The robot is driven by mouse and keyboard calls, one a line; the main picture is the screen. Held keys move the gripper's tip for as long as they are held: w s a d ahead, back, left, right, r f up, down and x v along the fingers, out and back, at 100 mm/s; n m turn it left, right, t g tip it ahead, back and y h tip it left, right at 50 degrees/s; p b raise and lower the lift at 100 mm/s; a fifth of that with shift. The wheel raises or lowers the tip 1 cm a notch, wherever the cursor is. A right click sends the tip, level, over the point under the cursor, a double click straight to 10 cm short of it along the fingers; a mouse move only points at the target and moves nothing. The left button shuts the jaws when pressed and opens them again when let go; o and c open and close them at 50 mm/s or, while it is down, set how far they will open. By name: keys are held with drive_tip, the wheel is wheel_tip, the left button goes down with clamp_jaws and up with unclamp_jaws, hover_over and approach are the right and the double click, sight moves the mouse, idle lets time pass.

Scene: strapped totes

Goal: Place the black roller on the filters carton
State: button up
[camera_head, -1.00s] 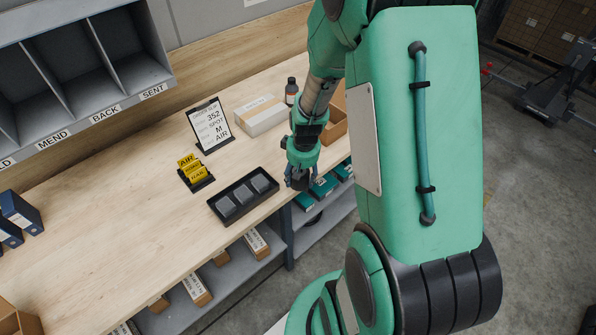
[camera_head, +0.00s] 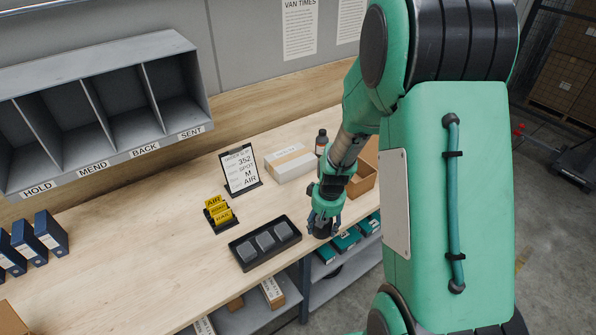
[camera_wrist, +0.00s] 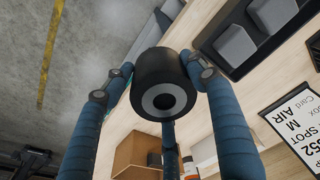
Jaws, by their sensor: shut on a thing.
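The black roller (camera_wrist: 160,68) is held between the blue fingers of my gripper (camera_wrist: 163,85) in the wrist view. It has a grey ring and a dark hole on the end facing the camera. In the head view my gripper (camera_head: 322,226) is at the bench's front edge, right of the black tray, with the roller hardly distinguishable under it. A white carton with a tan strip (camera_head: 290,162) lies on the bench behind and left of my gripper. Its label is too small to read, so I cannot confirm it is the filters carton.
A black tray (camera_head: 239,255) with several grey blocks lies left of my gripper. A sign stand (camera_head: 240,170), yellow cards (camera_head: 218,212), a dark bottle (camera_head: 321,142) and an open brown box (camera_head: 361,183) stand nearby. Teal boxes (camera_head: 346,239) are below the bench edge. The bench's left part has free room.

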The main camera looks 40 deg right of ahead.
drive_tip(key=w+d+r+p, duration=0.2)
drive_tip(key=w+p, duration=0.1)
drive_tip(key=w, duration=0.5)
drive_tip(key=w+d+r+p, duration=0.2)
drive_tip(key=w+p, duration=0.1)
drive_tip(key=w, duration=0.5)
drive_tip(key=w+d+r+p, duration=0.2)
drive_tip(key=w+p, duration=0.1)
drive_tip(key=w, duration=0.5)
drive_tip(key=shift+d+r, duration=0.3)
drive_tip(key=shift+r, duration=0.05)
drive_tip(key=p, duration=0.2)
hover_over(290, 157)
drive_tip(key=shift+s+f, duration=0.15)
drive_tip(key=shift+f, duration=0.6)
drive_tip(key=shift+d, duration=0.1)
drive_tip(key=shift+f+p, duration=0.3)
drive_tip(key=shift+f, duration=1.45)
drive_tip(key=shift+f, duration=0.1)
